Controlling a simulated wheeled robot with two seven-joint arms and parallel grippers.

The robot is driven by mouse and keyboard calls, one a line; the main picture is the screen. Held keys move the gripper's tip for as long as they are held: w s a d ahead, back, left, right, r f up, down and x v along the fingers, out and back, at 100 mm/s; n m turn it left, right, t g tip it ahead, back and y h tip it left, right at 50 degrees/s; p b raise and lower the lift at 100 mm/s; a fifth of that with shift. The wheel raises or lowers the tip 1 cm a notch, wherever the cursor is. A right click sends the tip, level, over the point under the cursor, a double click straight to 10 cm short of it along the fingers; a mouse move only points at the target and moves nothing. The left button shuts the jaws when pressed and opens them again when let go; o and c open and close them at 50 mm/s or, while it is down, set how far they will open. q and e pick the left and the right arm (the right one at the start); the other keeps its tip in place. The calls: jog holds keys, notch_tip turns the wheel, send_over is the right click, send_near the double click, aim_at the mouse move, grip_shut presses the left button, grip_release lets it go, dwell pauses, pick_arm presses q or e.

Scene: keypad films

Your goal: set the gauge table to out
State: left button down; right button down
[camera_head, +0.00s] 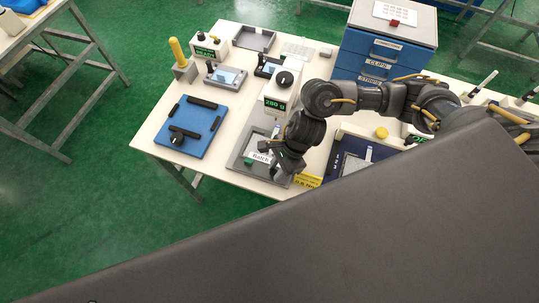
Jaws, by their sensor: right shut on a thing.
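A white gauge unit (277,94) with a black round knob on top and a green display reading about "280 G" stands near the middle of the table. My right gripper (284,170) points down at the tray's right side. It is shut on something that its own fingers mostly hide. I cannot tell which part is the gauge table. My left gripper is not in view.
A blue board (189,125) with black bars lies at the left. A blue drawer cabinet (377,50) stands at the back right. A dark blue panel (345,163) and a yellow label (308,181) lie right of the gripper.

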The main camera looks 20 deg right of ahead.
jog(key=shift+s+a, duration=0.1)
jog(key=shift+s, duration=0.1)
jog(key=c, duration=1.2)
grip_release()
jog(key=shift+c, duration=0.2)
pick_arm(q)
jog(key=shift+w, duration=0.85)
pick_arm(e)
jog(key=shift+o, duration=0.2)
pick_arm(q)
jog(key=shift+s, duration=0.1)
pick_arm(e)
jog(key=shift+w+r, duration=0.1)
pick_arm(q)
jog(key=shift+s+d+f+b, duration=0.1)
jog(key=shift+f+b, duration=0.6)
jog(key=shift+b, duration=0.05)
pick_arm(e)
jog(key=v, duration=1)
jog(key=shift+r, duration=0.25)
